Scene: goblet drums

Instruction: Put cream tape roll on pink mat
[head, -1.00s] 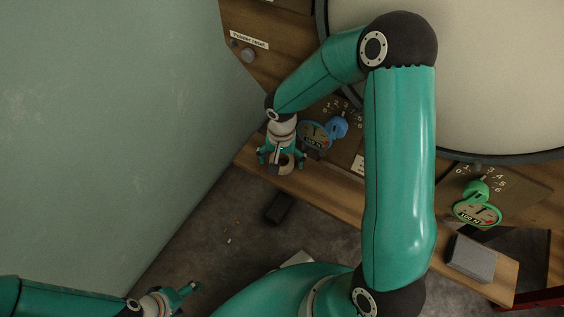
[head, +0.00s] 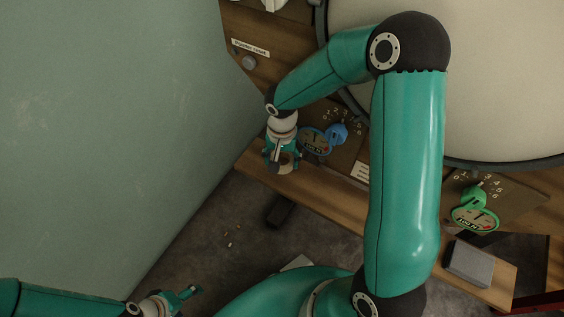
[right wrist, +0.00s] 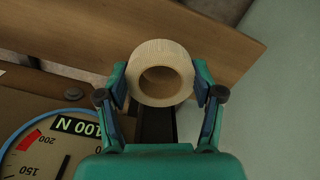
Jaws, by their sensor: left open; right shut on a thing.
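The cream tape roll (right wrist: 161,73) is a ribbed ring with an open centre. My right gripper (right wrist: 161,82) is shut on its outer sides, one finger on each side, as the right wrist view shows. In the head view the roll (head: 287,166) shows partly between the fingers of the right gripper (head: 283,160), at the left end of the wooden ledge. I cannot tell whether the roll touches the ledge. My left gripper (head: 182,301) is open and empty at the bottom left, low over the floor. I see no pink mat in these views.
A blue knob (head: 337,133) with a gauge (head: 315,141) stands just right of the right gripper. A green knob (head: 474,196) with a gauge and a grey block (head: 470,261) are at the right. A pale green wall (head: 110,110) fills the left.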

